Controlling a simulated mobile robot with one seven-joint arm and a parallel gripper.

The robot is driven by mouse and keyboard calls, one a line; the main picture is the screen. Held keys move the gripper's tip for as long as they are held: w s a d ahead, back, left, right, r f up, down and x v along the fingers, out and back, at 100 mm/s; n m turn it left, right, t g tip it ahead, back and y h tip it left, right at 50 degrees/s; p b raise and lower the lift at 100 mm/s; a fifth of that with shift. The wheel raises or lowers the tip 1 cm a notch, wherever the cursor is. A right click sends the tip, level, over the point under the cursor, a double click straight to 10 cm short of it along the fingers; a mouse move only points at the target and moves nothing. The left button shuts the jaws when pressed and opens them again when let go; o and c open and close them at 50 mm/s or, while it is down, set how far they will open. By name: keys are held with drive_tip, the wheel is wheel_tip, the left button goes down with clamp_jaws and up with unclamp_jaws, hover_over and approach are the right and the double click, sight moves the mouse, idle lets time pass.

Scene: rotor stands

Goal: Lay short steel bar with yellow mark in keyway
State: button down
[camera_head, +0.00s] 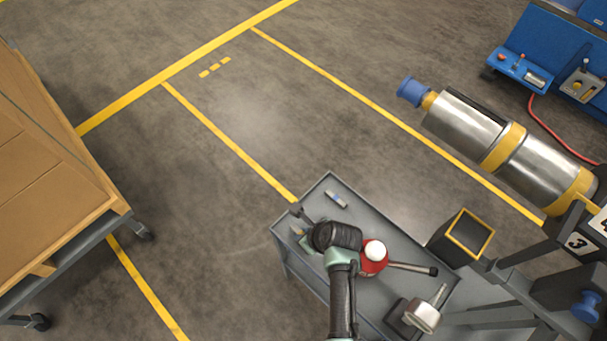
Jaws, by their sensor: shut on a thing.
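My gripper (298,220) is over the left end of the grey cart top, mostly hidden by my dark wrist. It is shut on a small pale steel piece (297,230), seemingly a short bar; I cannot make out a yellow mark. Another short steel bar with a blue mark (336,199) lies on the cart, to the upper right of my gripper. The shiny steel rotor (465,125) with yellow bands and a blue end cap lies tilted on its stand at the right. A dark slot, seemingly the keyway (478,104), runs along its upper side, well apart from my gripper.
The grey cart (335,182) also carries a red can with a white top (374,255), a dark-handled tool (412,268) and a metal-headed object (422,315). A yellow-rimmed black box (469,234) stands beside it. Boxes on a trolley (45,165) stand left. The floor beyond is clear.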

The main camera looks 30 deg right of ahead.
drive_tip(key=shift+r+p, duration=2.6)
drive_tip(key=shift+r, duration=0.15)
